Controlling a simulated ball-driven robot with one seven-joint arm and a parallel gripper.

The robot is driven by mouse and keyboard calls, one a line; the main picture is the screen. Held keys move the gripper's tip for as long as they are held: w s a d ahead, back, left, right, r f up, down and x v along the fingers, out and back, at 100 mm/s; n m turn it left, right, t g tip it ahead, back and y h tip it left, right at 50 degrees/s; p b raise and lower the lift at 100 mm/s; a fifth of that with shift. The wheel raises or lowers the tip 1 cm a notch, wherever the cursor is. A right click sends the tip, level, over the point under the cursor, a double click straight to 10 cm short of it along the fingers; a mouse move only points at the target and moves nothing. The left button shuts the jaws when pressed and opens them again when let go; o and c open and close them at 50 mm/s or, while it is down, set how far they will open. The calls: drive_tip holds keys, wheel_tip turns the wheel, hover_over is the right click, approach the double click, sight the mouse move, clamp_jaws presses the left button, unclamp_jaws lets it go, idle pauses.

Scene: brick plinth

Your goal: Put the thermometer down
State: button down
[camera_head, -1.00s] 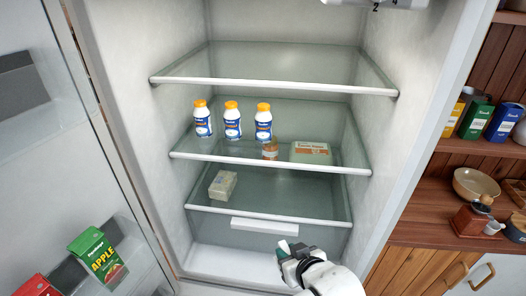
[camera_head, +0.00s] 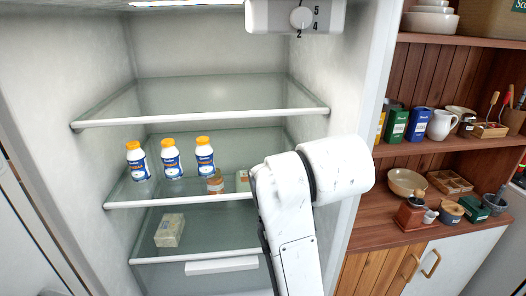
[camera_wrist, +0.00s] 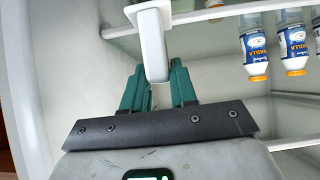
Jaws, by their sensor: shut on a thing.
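In the wrist view, my gripper (camera_wrist: 160,88) has two green fingers closed on a white elongated thing with rounded ends, which I take as the thermometer (camera_wrist: 153,48). It sticks out beyond the fingertips, and a wider white part shows at its far end. In the head view, my white arm rises in front of the fridge's right side; the gripper and the thermometer do not show there.
The open fridge has glass shelves with white front edges (camera_head: 200,119). Several white bottles with orange caps (camera_head: 171,160), a small jar (camera_head: 215,183) and a pale block (camera_head: 170,230) stand inside. A dial box (camera_head: 295,16) hangs at the top. The top shelf looks empty. Wooden shelves (camera_head: 455,147) stand right.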

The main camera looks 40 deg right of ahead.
drive_tip(key=w+d, duration=0.2)
drive_tip(key=w, duration=0.1)
drive_tip(key=w+d+p, duration=0.1)
drive_tip(key=w+d, duration=0.2)
drive_tip(key=w, duration=0.1)
drive_tip(key=w+d+p, duration=0.1)
drive_tip(key=w+d, duration=0.1)
drive_tip(key=w, duration=0.2)
drive_tip(key=shift+w+d+r, duration=0.1)
drive_tip(key=shift+d, duration=0.25)
drive_tip(key=shift+a+f, duration=0.1)
drive_tip(key=shift+f, duration=0.25)
drive_tip(key=shift+f, duration=0.2)
drive_tip(key=c, duration=0.9)
unclamp_jaws()
drive_tip(key=shift+r, duration=0.1)
drive_tip(key=shift+r, duration=0.15)
drive_tip(key=shift+s+a+r, duration=0.15)
drive_tip(key=shift+s+a, duration=0.1)
drive_tip(key=shift+s, duration=0.1)
drive_tip(key=s+a, duration=0.2)
drive_tip(key=s, duration=0.1)
drive_tip(key=s+a+b, duration=0.1)
drive_tip(key=s+a, duration=0.1)
drive_tip(key=s, duration=0.2)
drive_tip(key=s+a+b, duration=0.1)
drive_tip(key=s+a, duration=0.1)
drive_tip(key=s, duration=0.1)
drive_tip(key=shift+s+a+r, duration=0.15)
drive_tip(key=shift+a, duration=0.25)
